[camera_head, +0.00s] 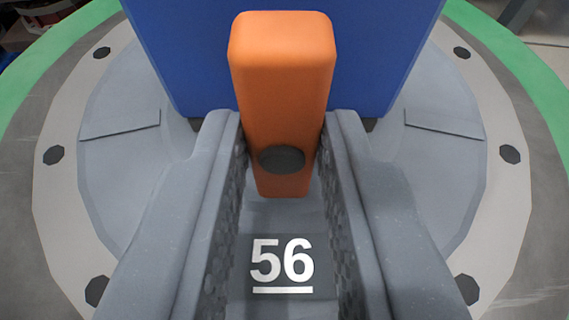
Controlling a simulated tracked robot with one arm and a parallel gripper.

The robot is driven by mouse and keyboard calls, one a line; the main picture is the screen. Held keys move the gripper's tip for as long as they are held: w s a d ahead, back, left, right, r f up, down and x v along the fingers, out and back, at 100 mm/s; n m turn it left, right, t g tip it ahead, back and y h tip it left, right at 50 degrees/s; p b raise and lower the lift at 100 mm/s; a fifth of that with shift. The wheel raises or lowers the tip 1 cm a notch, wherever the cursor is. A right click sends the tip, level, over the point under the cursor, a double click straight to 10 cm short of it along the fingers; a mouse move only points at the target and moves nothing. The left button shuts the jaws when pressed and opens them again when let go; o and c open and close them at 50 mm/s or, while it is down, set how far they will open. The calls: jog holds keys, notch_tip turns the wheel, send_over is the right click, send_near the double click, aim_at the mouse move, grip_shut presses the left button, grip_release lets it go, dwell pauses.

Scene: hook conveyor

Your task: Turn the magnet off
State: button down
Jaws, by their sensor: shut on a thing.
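An orange upright block, shaped like a lever or handle (282,90), stands in the middle of the head camera view, with a dark round spot low on its face. My gripper (282,150) has its two grey fingers on either side of this handle and is shut on it. Behind the handle is a blue panel or box (185,55). I cannot tell from this view which part is the magnet or whether it is on or off.
A round grey base (120,165) with dark bolts around its rim surrounds the handle. A green ring (540,85) runs outside it. A label with the number 56 (281,262) lies between my fingers. Dark clutter shows at the top left.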

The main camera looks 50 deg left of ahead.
jog(key=shift+s+f, duration=0.1)
dwell(0.3)
jog(key=c, duration=1.3)
grip_release()
jog(key=shift+s+d+r, duration=0.25)
jog(key=shift+d+r, duration=0.15)
jog(key=p+v, duration=0.2)
jog(key=v, duration=1)
jog(key=shift+s+d+p, duration=0.2)
jog(key=shift+p, duration=0.2)
